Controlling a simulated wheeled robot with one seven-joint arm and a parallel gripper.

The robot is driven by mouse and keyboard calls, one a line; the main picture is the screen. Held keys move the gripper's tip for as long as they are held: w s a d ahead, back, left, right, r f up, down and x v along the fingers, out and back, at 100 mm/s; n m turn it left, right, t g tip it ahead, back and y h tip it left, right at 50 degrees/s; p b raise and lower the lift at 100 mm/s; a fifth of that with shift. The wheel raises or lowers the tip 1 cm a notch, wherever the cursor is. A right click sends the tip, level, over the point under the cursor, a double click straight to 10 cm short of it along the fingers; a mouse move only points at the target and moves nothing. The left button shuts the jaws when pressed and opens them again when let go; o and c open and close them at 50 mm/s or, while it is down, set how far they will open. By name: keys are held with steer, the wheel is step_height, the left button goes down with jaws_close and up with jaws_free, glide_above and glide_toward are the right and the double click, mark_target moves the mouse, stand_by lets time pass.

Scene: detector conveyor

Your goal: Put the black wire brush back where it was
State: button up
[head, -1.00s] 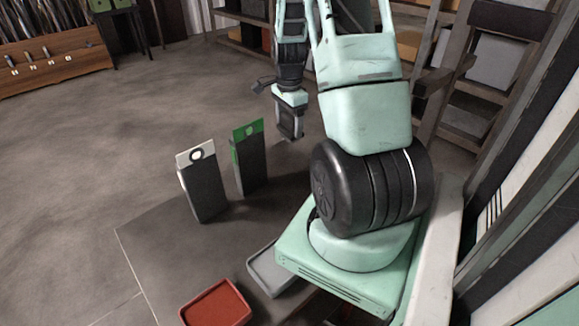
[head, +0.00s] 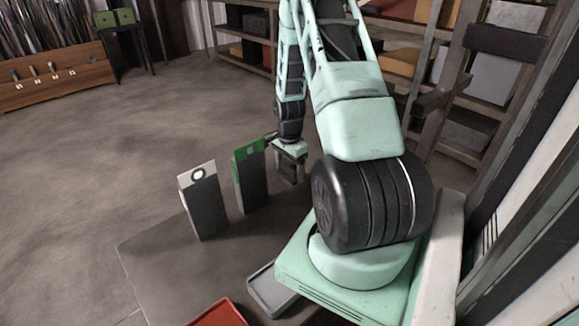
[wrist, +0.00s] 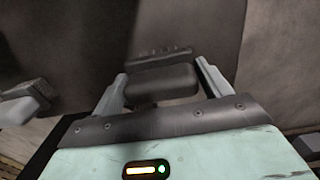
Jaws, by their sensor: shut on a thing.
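In the wrist view a black brush (wrist: 160,84) with a dark block body and a row of bristles or studs along its far side sits between the two grey fingers of my gripper (wrist: 163,84). The gripper is shut on it. In the head view my gripper (head: 291,170) hangs beside the right side of the green-topped dark post (head: 251,182), over the dark table (head: 160,250). The brush cannot be made out clearly there. I cannot tell whether it touches the surface below.
A white-topped dark post (head: 204,206) stands left of the green-topped one. A grey tray (head: 262,292) and a red tray (head: 218,314) lie at the front near my base. Shelving (head: 480,110) stands behind on the right. The table's left part is bare.

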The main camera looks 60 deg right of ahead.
mark_target(289, 163)
steer(key=shift+f, duration=0.1)
steer(key=o, duration=1)
steer(key=shift+o, duration=0.2)
step_height(289, 163, up, 12)
steer(key=b, duration=0.2)
